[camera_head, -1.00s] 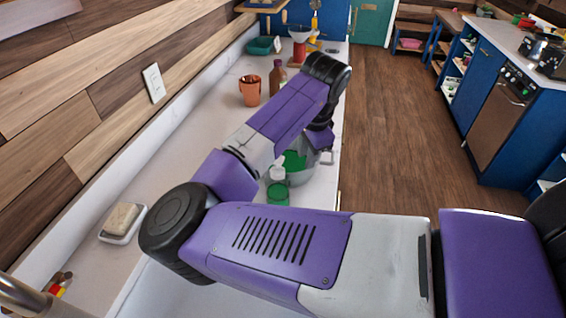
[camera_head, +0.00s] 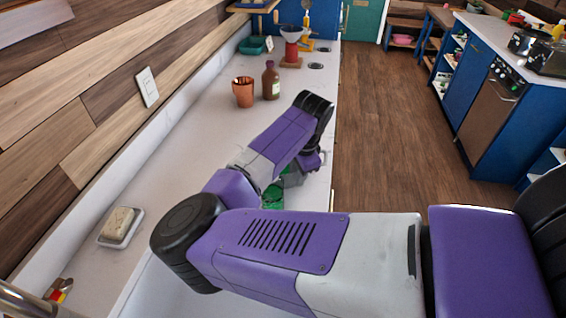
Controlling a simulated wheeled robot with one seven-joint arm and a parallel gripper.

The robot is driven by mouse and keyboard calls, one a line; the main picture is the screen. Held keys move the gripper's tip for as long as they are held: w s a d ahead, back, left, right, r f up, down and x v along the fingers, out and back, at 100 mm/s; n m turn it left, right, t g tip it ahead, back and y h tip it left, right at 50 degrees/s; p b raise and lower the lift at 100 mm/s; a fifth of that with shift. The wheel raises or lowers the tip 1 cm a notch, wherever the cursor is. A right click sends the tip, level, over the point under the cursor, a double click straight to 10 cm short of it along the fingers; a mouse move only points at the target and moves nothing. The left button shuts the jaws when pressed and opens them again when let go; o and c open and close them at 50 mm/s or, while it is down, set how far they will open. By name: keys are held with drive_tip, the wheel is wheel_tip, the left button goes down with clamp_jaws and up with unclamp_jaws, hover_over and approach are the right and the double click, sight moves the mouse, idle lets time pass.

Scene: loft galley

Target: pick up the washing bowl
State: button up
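My arm reaches across the counter, and its wrist bends down over the counter's right edge. A small grey and green patch (camera_head: 291,178) shows under the wrist. I cannot tell how much of it is the washing bowl and how much is my gripper. The bowl is otherwise hidden behind my arm. My fingertips cannot be made out, nor whether they touch the bowl. A green bottle (camera_head: 272,197) stands near the patch, partly hidden by my forearm.
A copper cup (camera_head: 243,93) and a brown bottle (camera_head: 271,81) stand farther back on the counter (camera_head: 185,150). A soap dish (camera_head: 121,228) lies at the left by the wall. A teal tub (camera_head: 255,45) and a red-based item (camera_head: 291,47) are at the far end. Wooden floor lies open at right.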

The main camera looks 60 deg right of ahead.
clamp_jaws()
drive_tip(key=shift+r, duration=0.1)
idle(1.2)
